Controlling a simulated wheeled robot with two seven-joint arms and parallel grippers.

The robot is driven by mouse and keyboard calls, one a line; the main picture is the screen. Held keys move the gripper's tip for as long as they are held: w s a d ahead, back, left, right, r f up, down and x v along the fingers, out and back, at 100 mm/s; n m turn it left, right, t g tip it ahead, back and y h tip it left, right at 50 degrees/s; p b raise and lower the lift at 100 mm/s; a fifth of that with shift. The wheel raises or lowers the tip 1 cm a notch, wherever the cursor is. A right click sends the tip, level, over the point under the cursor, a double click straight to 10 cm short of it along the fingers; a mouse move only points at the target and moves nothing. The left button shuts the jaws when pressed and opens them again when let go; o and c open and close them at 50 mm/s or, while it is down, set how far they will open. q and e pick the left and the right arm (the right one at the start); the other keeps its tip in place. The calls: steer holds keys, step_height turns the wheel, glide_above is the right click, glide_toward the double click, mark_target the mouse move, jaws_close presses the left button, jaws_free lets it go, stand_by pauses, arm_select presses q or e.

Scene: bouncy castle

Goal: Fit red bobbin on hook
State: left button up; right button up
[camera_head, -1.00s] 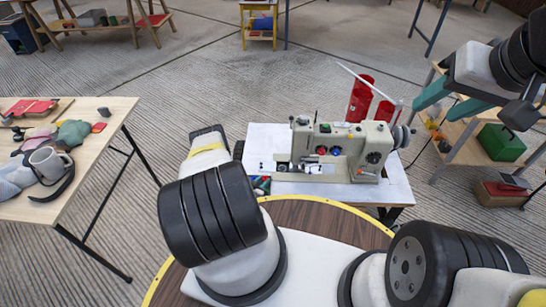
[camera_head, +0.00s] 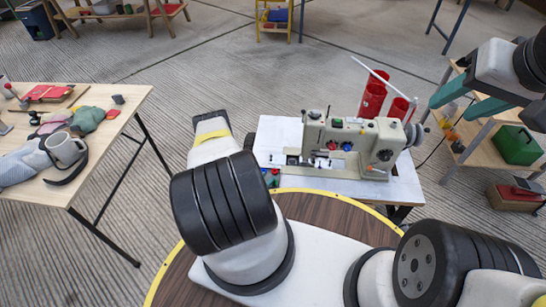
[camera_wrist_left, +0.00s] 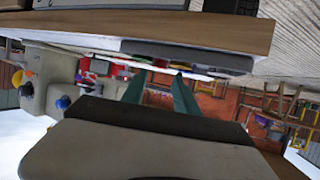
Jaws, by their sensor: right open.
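Two red bobbins, one here (camera_head: 373,96) and one to its right (camera_head: 399,108), stand upright behind the sewing machine (camera_head: 350,145) on a white-topped table (camera_head: 278,133). A thin white rod (camera_head: 371,69) slants beside them. I cannot make out a hook. My right gripper (camera_head: 450,109) is at the upper right, its teal fingers apart and empty, to the right of the bobbins. My left arm reaches up the middle; its fingers are hidden in the head view. In the left wrist view my left gripper (camera_wrist_left: 159,82) has its teal fingers apart with nothing between them.
A shelf with a green box (camera_head: 516,145) stands at the right. A round brown surface with yellow edging (camera_head: 327,212) lies in front of the sewing table. Floor is clear between the tables.

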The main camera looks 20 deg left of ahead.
arm_select(q)
steer(key=d+v, duration=0.1)
steer(key=v, duration=0.6)
steer(key=w+a+r+m+g+y, duration=0.1)
steer(key=w+a+r, duration=0.4)
steer(key=w+r, duration=0.35)
steer(key=w+a+r+g+y, duration=0.1)
steer(key=w+a+r, duration=0.3)
steer(key=w+r, duration=0.45)
steer(key=w+d+r+g, duration=0.1)
steer(key=d+r+g, duration=0.15)
steer(key=r, duration=2.15)
steer(key=s+d+r+n, duration=0.1)
steer(key=s+d+r, duration=0.4)
steer(key=r, duration=0.4)
steer(key=s+d+r+n, duration=0.1)
steer(key=s+d+r, duration=0.4)
steer(key=r, duration=0.4)
steer(key=s+d+r, duration=0.2)
steer(key=s+d, duration=0.2)
steer(key=s, duration=0.4)
steer(key=s+d+r+g+h, duration=0.1)
steer(key=s+d+r, duration=0.2)
steer(key=s, duration=0.4)
steer(key=s+d+r+g+h, duration=0.1)
steer(key=s+d, duration=0.3)
steer(key=s, duration=0.4)
steer(key=shift+s+d+r, duration=0.35)
steer(key=shift+r, duration=0.45)
steer(key=shift+g, duration=0.25)
